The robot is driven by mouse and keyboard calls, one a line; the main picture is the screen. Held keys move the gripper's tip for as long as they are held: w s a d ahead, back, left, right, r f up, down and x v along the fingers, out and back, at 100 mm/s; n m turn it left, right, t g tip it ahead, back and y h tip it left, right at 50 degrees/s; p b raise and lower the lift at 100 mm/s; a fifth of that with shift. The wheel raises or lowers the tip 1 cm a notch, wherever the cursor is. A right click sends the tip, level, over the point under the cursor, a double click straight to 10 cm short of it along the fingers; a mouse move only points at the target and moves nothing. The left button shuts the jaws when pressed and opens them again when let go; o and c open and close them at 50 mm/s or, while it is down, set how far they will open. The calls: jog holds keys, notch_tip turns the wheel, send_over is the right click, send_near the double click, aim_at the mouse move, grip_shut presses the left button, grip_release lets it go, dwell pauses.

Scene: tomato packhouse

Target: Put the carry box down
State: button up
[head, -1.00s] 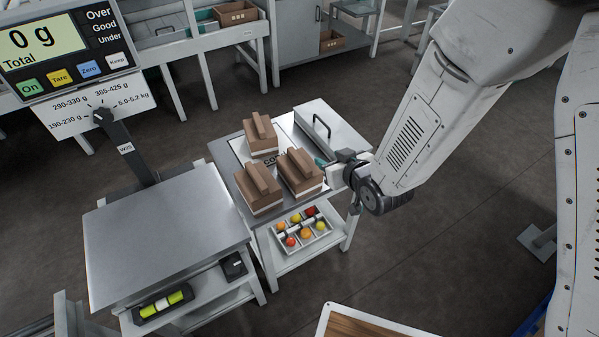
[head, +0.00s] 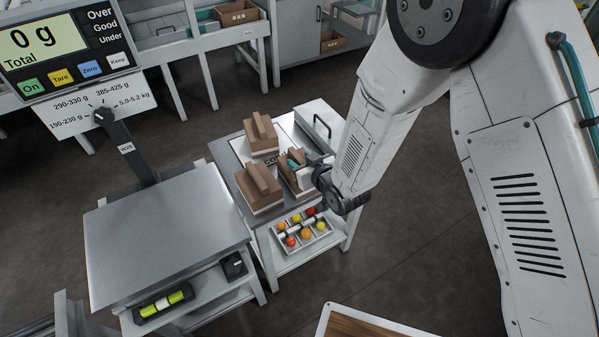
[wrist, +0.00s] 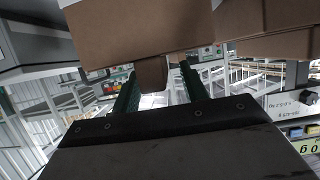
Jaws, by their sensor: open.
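Three brown carry boxes with raised handles and pale lower edges stand on a small side table (head: 226,170): one at the back (head: 262,146), one front left (head: 260,200) and one at the right (head: 288,178). My gripper (head: 295,158) is at the top of the right box and partly hides it. In the wrist view its two dark green fingers (wrist: 158,92) stand open and apart. A brown piece, seemingly a handle (wrist: 152,74), shows between them, below a large brown box face (wrist: 140,35). I cannot tell whether the fingers touch it.
A tray of coloured tomatoes (head: 302,243) sits on the shelf below. A steel scale platform (head: 165,230) is to the left, with its display (head: 45,38) reading 0 g. A grey case with a black handle (head: 322,118) fills the table's back right. Benches stand behind.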

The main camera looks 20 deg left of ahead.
grip_shut()
jog(key=shift+r, duration=0.1)
